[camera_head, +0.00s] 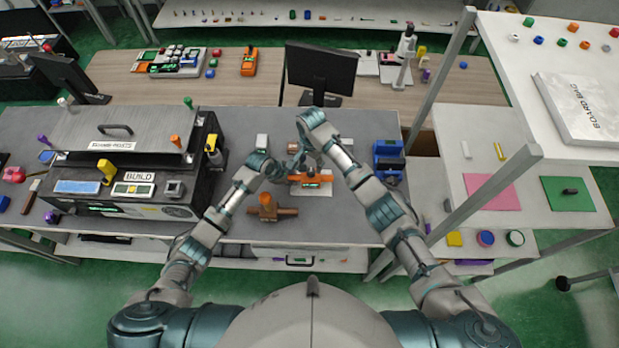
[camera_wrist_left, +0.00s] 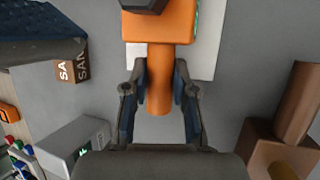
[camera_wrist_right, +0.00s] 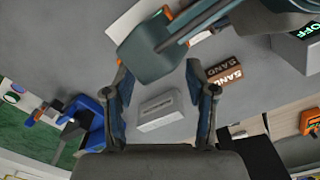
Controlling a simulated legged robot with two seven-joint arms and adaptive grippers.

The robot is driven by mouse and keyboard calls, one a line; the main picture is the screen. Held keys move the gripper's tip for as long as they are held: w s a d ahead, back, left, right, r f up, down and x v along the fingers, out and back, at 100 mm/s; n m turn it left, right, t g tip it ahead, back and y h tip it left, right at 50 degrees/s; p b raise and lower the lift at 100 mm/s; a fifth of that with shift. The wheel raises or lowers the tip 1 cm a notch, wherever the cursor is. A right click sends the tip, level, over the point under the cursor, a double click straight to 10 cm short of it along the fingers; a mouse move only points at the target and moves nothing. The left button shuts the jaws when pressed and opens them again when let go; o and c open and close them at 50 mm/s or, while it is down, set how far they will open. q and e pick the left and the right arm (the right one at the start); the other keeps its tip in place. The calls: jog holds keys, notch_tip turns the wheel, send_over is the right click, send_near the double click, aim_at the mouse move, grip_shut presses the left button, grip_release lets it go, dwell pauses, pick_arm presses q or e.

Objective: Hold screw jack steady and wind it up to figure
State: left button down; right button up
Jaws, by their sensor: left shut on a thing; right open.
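The screw jack (camera_head: 318,178) is an orange body on a white plate near the middle of the grey bench, with a small green-lit display whose figure is too small to read. In the left wrist view its orange body (camera_wrist_left: 160,27) has a round orange handle (camera_wrist_left: 159,92). My left gripper (camera_wrist_left: 160,82) is shut on that handle from the jack's left side. A dark part shows on top of the body, cut off by the picture edge. My right gripper (camera_wrist_right: 162,80) is open and empty above and behind the jack. My left gripper covers much of the jack in the right wrist view.
A brown and orange fixture (camera_head: 268,207) stands in front of the jack. A brown SAND block (camera_wrist_right: 224,71) and a pale box (camera_wrist_right: 160,110) lie behind it. A blue device (camera_head: 388,160) stands to the right and a large BUILD fixture (camera_head: 120,190) to the left.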

aim_at(311, 171)
notch_tip(311, 171, up, 11)
dwell(0.3)
jog(key=shift+f, duration=0.15)
notch_tip(311, 171, down, 17)
jog(key=shift+r, duration=0.1)
dwell(0.6)
jog(key=shift+d, duration=0.15)
grip_shut()
grip_release()
jog(key=shift+s, duration=0.1)
